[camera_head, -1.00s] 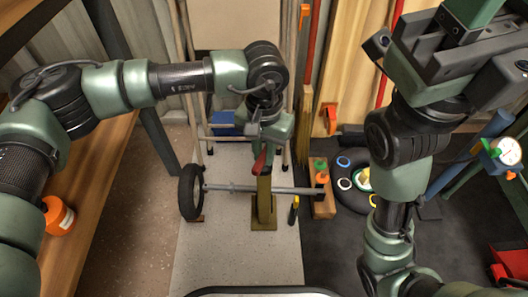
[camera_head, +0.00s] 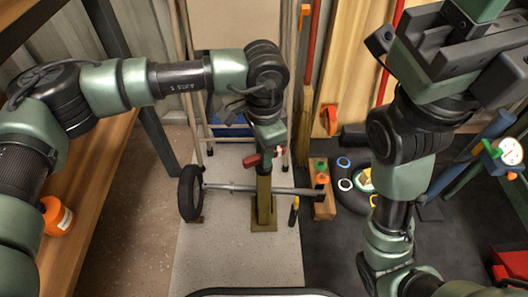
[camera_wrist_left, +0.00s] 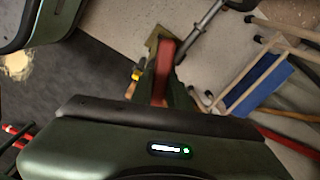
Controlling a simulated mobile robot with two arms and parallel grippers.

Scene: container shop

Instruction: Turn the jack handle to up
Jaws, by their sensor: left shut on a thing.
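The jack is an olive post (camera_head: 264,197) on a flat square base, standing upright on the pale floor strip. Its red handle (camera_head: 252,160) is at the top of the post, and red shows on both sides of my gripper. My left gripper (camera_head: 267,146) is shut on the handle from above and hides its middle. In the left wrist view, the red handle (camera_wrist_left: 164,72) stands up in front of the gripper body.
A grey bar with a black wheel (camera_head: 190,192) crosses beside the post. A wooden block (camera_head: 322,205) and a dark ring with coloured discs (camera_head: 350,175) lie to the right. An orange container (camera_head: 56,215) stands on the left shelf.

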